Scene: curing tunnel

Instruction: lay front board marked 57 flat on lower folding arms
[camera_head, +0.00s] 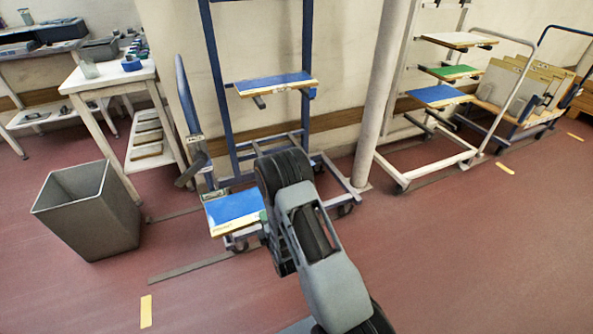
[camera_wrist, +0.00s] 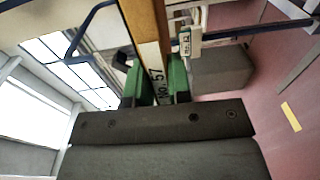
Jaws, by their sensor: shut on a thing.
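The board marked No. 57 shows in the wrist view (camera_wrist: 152,52) with its wooden edge and label between the green finger pads of my gripper (camera_wrist: 160,85). My gripper is shut on it. In the head view this board (camera_head: 234,207) has a blue top and a pale edge, looks about level, and sits low at the front of the blue rack (camera_head: 220,60). My arm hides most of the gripper there. The lower folding arms are mostly hidden by the board and my arm; I cannot tell whether the board touches them.
Another blue-topped board (camera_head: 275,83) lies on the blue rack's upper arms. A grey bin (camera_head: 88,212) and a white table (camera_head: 110,78) stand left. A pale column (camera_head: 385,95) and a white rack (camera_head: 400,180) with several boards stand right. The front right floor is clear.

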